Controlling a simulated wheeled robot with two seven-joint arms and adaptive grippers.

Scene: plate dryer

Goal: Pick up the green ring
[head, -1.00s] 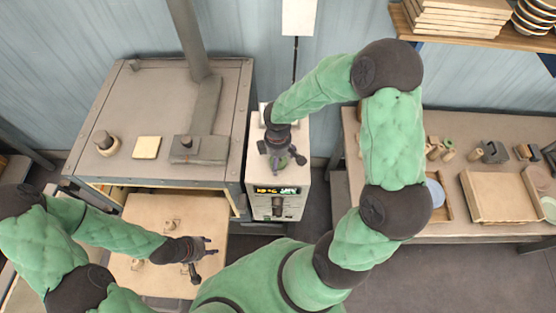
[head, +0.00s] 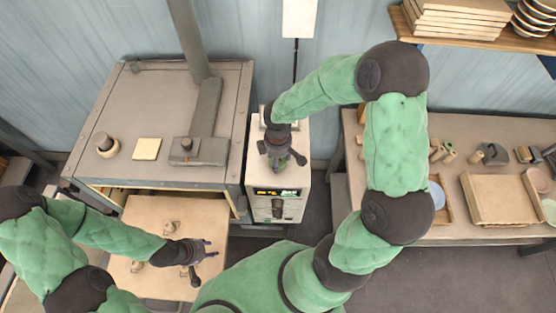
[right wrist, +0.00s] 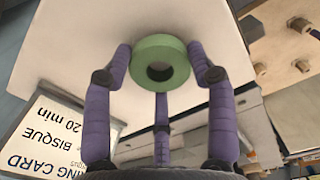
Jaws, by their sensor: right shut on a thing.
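The green ring (right wrist: 160,50) shows in the right wrist view, between my right gripper's (right wrist: 160,80) purple fingers. These fingers are shut on it. It is seen over a pale surface, and the wrist view does not show clearly whether it touches that surface. In the head view my right gripper (head: 282,158) is over the top of the white control box (head: 261,185), and the ring is mostly hidden under it. My left gripper (head: 204,254) is open and empty over the pale board at lower left.
A grey metal kiln-like table (head: 115,125) stands left of the box, with a pale tile (head: 146,148) on top. At right, a bench (head: 480,232) holds a tray (head: 495,200) and several small items. A firing card (right wrist: 50,140) shows in the wrist view.

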